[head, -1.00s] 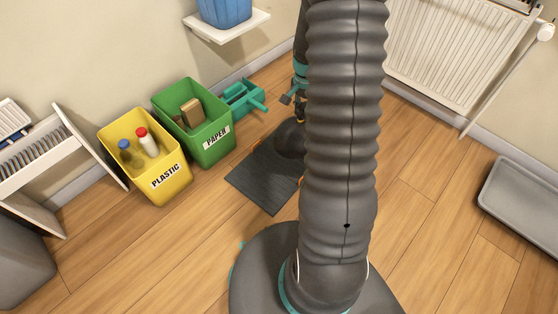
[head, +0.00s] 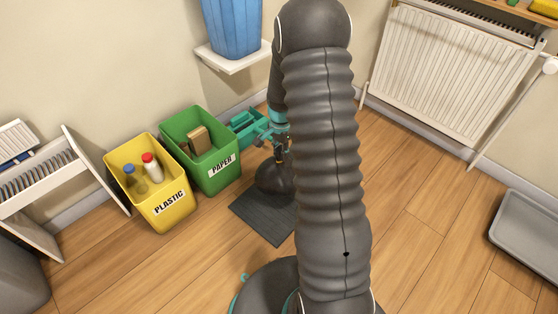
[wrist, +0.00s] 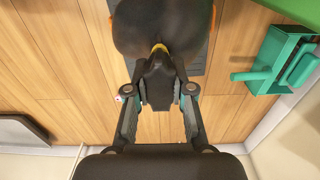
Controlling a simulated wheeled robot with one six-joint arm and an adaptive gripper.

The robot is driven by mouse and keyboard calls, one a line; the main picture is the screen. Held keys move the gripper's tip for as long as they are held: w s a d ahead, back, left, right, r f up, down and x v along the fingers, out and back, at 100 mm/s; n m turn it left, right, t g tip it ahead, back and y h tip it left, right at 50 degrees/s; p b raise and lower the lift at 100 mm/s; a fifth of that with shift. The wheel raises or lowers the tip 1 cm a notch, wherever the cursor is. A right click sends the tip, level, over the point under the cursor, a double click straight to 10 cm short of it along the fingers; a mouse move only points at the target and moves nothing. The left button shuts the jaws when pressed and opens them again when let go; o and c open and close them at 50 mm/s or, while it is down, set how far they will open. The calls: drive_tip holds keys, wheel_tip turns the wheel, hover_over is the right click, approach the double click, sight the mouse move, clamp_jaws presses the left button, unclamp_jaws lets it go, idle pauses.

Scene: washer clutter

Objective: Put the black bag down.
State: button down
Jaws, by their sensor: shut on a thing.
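The black bag (head: 274,179) is a dark rounded bundle with a yellow tie at its neck, seen in the wrist view (wrist: 163,28). In the head view it is over the dark grey mat (head: 262,221); I cannot tell whether it touches the mat. My gripper (head: 282,156) is above the bag. In the wrist view my gripper (wrist: 160,70) is shut on the bag's neck. My arm hides the right part of the mat in the head view.
A green PAPER bin (head: 213,175) and a yellow PLASTIC bin (head: 171,214) stand left of the mat. A teal dustpan (head: 246,126) lies behind the bag. A blue bin (head: 231,28) is on a wall shelf. The floor right of my arm is clear up to a grey tray (head: 527,234).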

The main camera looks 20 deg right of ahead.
sight(281, 172)
drive_tip(key=shift+w+a+f, duration=0.15)
drive_tip(key=shift+a+f, duration=0.05)
drive_tip(key=shift+a, duration=0.1)
drive_tip(key=shift+f+b, duration=0.3)
drive_tip(key=shift+f, duration=1.8)
drive_tip(key=c, duration=1)
unclamp_jaws()
